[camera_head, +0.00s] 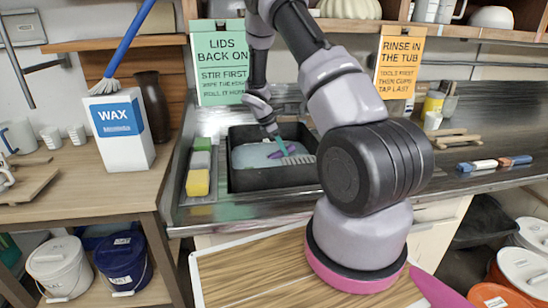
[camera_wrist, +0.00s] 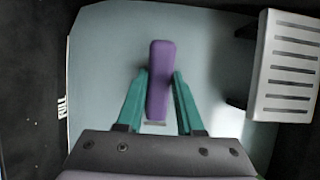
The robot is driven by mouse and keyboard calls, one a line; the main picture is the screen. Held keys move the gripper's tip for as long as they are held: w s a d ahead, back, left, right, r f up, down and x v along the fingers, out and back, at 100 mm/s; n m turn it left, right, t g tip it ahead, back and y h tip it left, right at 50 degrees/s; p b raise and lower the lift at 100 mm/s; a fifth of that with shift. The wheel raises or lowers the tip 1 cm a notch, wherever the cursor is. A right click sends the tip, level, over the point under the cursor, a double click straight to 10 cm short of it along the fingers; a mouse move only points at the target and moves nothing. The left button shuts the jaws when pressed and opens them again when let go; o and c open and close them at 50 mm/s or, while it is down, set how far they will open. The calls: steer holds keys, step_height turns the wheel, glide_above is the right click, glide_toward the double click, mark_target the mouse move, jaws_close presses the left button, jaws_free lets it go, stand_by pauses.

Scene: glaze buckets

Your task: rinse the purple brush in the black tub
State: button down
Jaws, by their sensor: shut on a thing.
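The black tub (camera_head: 258,180) sits in the metal counter and holds pale blue-grey water (camera_head: 246,156). My gripper (camera_head: 283,150) reaches down into the tub. In the wrist view its teal fingers (camera_wrist: 160,85) are closed on both sides of the purple brush (camera_wrist: 160,62). A little purple of the brush (camera_head: 276,155) shows in the head view, low over or at the water. The brush's bristle end is mostly hidden behind my gripper in the wrist view. I cannot tell how deep it is. A "FULL" mark shows on the tub's left wall in the wrist view.
A grey slotted rack (camera_wrist: 287,68) stands at the tub's right side. A tray with a yellow sponge (camera_head: 198,183) and other blocks lies left of the tub. A wax box (camera_head: 120,132) stands on the left table.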

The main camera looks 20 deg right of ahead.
steer(key=w, duration=0.4)
steer(key=s, duration=0.6)
steer(key=shift+s+a, duration=0.3)
steer(key=shift+s, duration=0.1)
stand_by(1.5)
step_height(320, 180, up, 11)
steer(key=shift+f, duration=0.2)
stand_by(0.7)
stand_by(0.8)
step_height(320, 180, up, 8)
steer(key=shift+f, duration=0.25)
stand_by(0.6)
